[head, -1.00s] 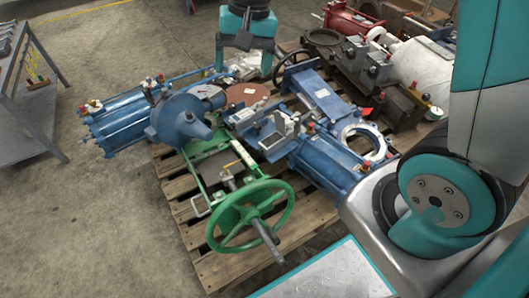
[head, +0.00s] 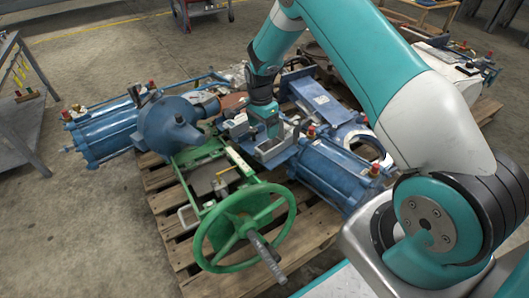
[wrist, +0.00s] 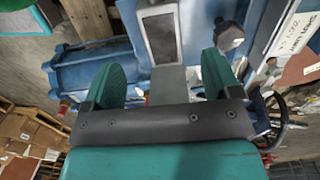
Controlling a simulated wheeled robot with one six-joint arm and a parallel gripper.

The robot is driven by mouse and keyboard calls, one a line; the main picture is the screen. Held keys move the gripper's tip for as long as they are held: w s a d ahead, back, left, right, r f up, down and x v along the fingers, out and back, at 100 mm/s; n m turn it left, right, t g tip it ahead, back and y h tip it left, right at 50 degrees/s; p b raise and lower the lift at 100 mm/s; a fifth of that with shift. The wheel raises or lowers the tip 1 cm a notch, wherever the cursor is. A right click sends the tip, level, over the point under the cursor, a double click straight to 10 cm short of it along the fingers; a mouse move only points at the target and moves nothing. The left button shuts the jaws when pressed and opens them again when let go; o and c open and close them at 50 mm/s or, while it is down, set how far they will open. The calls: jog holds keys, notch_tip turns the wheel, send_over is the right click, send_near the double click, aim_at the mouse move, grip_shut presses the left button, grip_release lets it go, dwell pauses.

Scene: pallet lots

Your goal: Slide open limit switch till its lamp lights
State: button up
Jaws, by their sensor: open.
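The limit switch appears to be the small pale grey box with a dark rectangular face (wrist: 160,38), seen in the wrist view. It sits on blue valve equipment, just beyond the gap between my fingertips. My gripper (wrist: 163,82) is open, with one green finger on each side of a grey part below that face. I cannot tell whether either finger touches it. In the head view my gripper (head: 268,124) points down over the blue bracket (head: 272,155) and hides most of the switch. I cannot make out a lit lamp.
A green handwheel (head: 243,228) stands in front on the wooden pallet (head: 170,205). A metal rack (head: 20,125) stands at far left. Open floor lies between rack and pallet.

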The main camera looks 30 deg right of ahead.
aim_at(265, 147)
jog(key=f+b, duration=0.1)
jog(key=f, duration=0.2)
jog(key=f+b, duration=0.1)
jog(key=f, duration=0.2)
jog(key=f+b, duration=0.1)
jog(key=f, duration=0.2)
jog(key=shift+s+d+f, duration=0.1)
jog(key=shift+s+f, duration=0.15)
jog(key=shift+s, duration=0.15)
